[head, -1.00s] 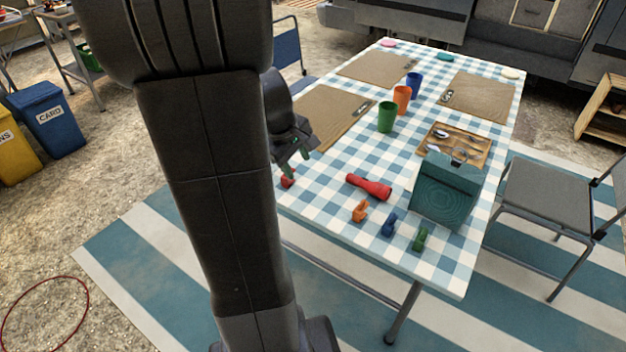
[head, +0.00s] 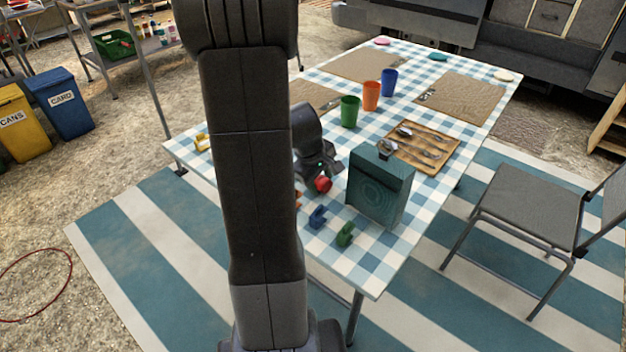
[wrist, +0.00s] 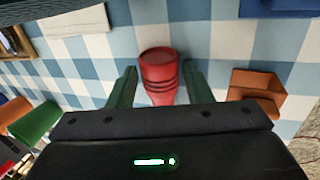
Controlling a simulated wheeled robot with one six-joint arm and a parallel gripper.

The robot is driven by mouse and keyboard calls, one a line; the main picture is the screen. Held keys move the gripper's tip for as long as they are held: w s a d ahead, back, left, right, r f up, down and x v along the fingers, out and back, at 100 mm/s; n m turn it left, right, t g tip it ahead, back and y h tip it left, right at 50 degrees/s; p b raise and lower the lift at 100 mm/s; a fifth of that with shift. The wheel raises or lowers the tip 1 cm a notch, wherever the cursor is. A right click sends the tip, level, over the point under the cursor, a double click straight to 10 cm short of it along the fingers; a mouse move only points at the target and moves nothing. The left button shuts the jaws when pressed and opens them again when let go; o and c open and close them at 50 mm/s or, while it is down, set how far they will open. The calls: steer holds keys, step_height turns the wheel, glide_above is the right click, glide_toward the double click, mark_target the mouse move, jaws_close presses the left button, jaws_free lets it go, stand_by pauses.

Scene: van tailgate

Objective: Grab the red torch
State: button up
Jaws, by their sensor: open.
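The red torch (head: 323,184) lies on the checked tablecloth, mostly hidden behind my gripper and arm in the head view; its round end shows. In the wrist view the red torch (wrist: 160,72) lies between the two green fingers of my gripper (wrist: 158,88), with a small gap on each side. My gripper (head: 318,175) is open and low over the table at the torch. The torch's far part is hidden below the gripper body.
An orange clip-like piece (wrist: 257,92) lies close beside the right finger. Blue (head: 317,217) and green (head: 345,234) pieces lie nearby. A teal box (head: 380,187) stands right of the torch. Green (head: 350,112), orange (head: 371,96) and blue (head: 389,83) cups stand behind.

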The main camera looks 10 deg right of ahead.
steer(key=c, duration=0.9)
